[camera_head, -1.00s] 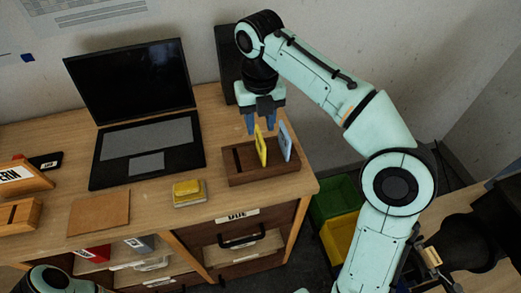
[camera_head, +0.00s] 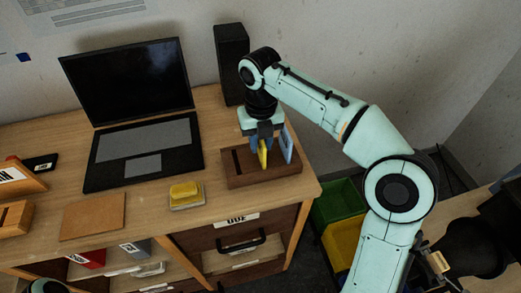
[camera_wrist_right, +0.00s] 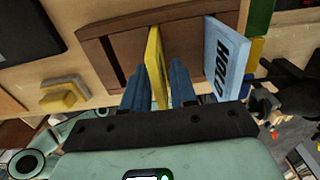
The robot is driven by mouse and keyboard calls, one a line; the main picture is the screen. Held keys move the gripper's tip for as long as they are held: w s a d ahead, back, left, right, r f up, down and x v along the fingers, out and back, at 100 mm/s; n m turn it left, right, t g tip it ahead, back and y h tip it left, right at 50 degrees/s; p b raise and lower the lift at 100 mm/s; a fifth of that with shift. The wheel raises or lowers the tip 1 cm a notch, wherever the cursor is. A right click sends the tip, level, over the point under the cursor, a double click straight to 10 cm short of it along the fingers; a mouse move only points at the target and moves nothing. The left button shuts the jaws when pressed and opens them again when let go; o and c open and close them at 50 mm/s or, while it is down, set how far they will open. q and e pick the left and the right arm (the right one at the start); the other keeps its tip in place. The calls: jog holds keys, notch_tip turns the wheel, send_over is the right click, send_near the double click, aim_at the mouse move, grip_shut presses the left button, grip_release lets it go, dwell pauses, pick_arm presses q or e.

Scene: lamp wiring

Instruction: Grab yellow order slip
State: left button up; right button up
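The yellow order slip (camera_head: 263,155) stands upright in a slot of the dark wooden holder (camera_head: 240,180) on the desk's right part. A light blue slip (camera_head: 286,146) marked HOLD stands to its right; it also shows in the right wrist view (camera_wrist_right: 226,62). My right gripper (camera_head: 266,152) points down over the yellow slip. In the right wrist view the yellow slip (camera_wrist_right: 157,62) is between the two blue fingers (camera_wrist_right: 158,85), which look apart, one on each side. My left gripper is out of view; only a bit of that arm shows at the lower left.
An open laptop (camera_head: 140,150) stands left of the holder, with a black speaker (camera_head: 231,62) behind. A yellow sponge-like block (camera_head: 185,191) and a brown square pad (camera_head: 93,216) lie in front. Green (camera_head: 338,200) and yellow (camera_head: 343,238) bins stand right of the desk.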

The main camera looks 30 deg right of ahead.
grip_shut()
jog(key=shift+r, duration=0.15)
